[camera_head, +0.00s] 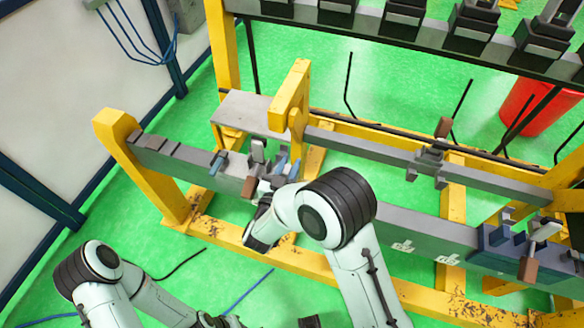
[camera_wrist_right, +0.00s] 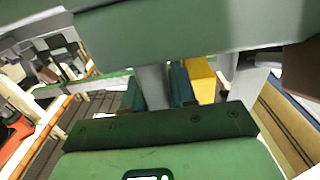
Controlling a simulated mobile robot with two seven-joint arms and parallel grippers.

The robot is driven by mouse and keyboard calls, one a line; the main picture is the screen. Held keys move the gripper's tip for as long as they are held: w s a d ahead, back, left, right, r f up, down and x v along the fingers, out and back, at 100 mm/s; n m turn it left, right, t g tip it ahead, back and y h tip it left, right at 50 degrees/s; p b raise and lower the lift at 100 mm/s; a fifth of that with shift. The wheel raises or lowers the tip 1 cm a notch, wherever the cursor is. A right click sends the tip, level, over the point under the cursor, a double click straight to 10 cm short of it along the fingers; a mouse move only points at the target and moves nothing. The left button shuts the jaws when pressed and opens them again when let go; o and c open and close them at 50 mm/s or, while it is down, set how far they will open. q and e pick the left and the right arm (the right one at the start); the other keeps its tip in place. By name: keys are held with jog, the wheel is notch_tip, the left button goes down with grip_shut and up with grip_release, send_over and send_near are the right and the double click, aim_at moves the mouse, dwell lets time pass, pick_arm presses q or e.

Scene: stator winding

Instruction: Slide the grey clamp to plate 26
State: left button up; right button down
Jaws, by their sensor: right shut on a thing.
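The grey clamp (camera_head: 258,152) sits on the left part of the front grey rail, with a brown handle block (camera_head: 249,187) at its front and blue parts beside it. My right gripper (camera_head: 262,212) is at the clamp's front side and shut on it; its fingertips are mostly hidden by my arm. In the right wrist view, a grey post and bar of the clamp (camera_wrist_right: 152,85) fill the near space, with a brown block (camera_wrist_right: 300,68) at the right. White number plates (camera_head: 403,246) are on the front rail to the right; their numbers are unreadable. My left gripper is out of view.
A blue clamp (camera_head: 503,242) with a brown handle sits on the front rail at the right. Another grey clamp (camera_head: 430,160) is on the rear rail. A yellow upright (camera_head: 290,97) stands behind the held clamp. The front rail (camera_head: 430,232) looks clear between the clamps.

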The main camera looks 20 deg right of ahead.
jog(key=c, duration=1)
grip_release()
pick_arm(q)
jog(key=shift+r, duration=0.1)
pick_arm(e)
jog(key=shift+s+a, duration=0.1)
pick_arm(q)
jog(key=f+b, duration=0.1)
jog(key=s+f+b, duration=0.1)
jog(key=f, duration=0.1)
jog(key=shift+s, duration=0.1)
pick_arm(e)
jog(key=v, duration=1.3)
